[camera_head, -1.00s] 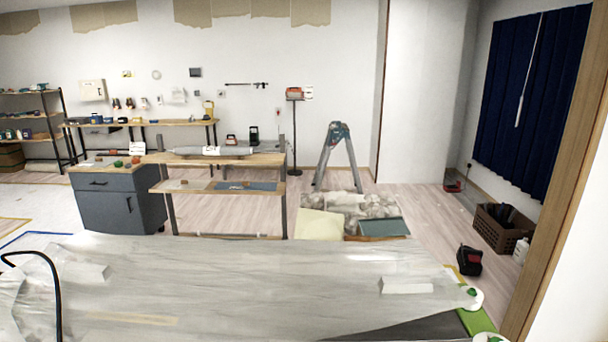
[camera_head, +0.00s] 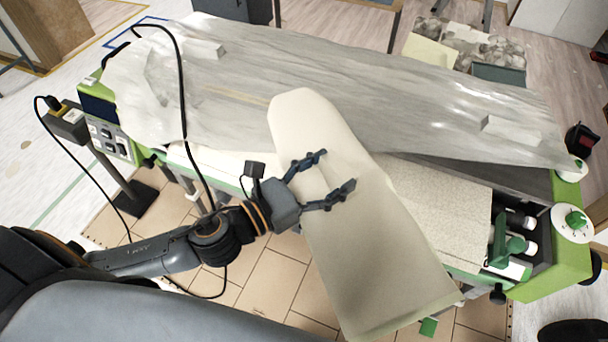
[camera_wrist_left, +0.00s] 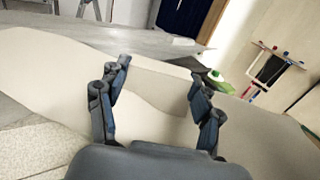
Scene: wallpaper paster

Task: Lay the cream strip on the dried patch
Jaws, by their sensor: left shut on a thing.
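The cream strip (camera_head: 385,262) is a long, broad sheet with a rounded far end. It hangs across the near side of the machine table, its near end over the tiled floor. My left gripper (camera_head: 336,170) is shut on the strip near its middle, with its fingers on the visible face. In the left wrist view, the strip (camera_wrist_left: 250,130) spreads wide behind and beyond the fingers (camera_wrist_left: 160,69). I cannot pick out a dried patch for certain in the current views. My right gripper is not in view.
Crumpled translucent plastic sheeting (camera_head: 250,70) covers the machine table. A speckled pale surface (camera_head: 445,208) lies right of the strip. Black cables (camera_head: 182,100) arch over the left end. The machine's green end (camera_head: 575,255) stands right. A cream sheet (camera_head: 430,50) lies on the floor beyond.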

